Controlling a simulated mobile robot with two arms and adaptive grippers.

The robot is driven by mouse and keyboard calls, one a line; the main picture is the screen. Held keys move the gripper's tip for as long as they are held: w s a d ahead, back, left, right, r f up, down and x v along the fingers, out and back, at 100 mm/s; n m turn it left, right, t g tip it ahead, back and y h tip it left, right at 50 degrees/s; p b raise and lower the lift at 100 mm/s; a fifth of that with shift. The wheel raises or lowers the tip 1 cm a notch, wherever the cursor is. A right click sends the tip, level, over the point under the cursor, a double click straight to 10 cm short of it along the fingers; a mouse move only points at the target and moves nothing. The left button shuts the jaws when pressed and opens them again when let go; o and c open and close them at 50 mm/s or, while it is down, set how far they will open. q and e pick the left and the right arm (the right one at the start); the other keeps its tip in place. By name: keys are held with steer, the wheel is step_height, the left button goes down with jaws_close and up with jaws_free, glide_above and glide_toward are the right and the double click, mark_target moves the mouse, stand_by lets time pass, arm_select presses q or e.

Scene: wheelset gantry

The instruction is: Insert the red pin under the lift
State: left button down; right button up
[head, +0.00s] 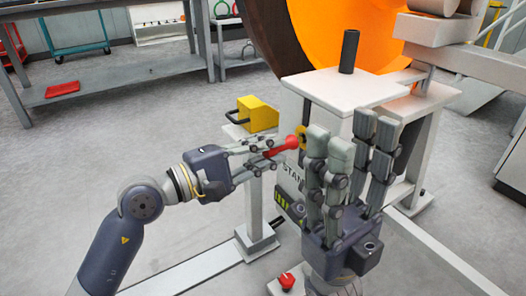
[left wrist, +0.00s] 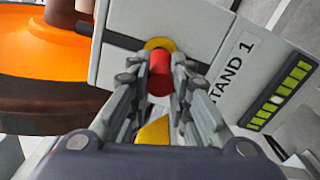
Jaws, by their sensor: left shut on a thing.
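My left gripper (head: 268,150) is shut on the red pin (head: 287,146). The pin points right, at the yellow-ringed hole (head: 303,134) in the side of the white lift stand (head: 350,92). In the left wrist view the pin (left wrist: 160,72) sits between the fingers, lined up with the yellow ring (left wrist: 160,44) just beyond it. I cannot tell whether the pin's tip is inside the hole or just short of it. My right gripper (head: 350,138) is open and empty, fingers up, in front of the stand and hiding part of it.
A yellow block (head: 258,113) stands on a post beside my left gripper. A red knob (head: 287,281) is low at the front. The large orange wheel (head: 350,35) is behind the stand. A grey workbench (head: 110,75) is at the back left, with clear floor before it.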

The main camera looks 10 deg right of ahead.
arm_select(q)
steer(key=shift+x, duration=1.15)
steer(key=c, duration=1.4)
jaws_free()
steer(key=shift+a, duration=0.25)
steer(key=v, duration=1.1)
steer(key=shift+s+a, duration=0.2)
steer(key=shift+r, duration=0.1)
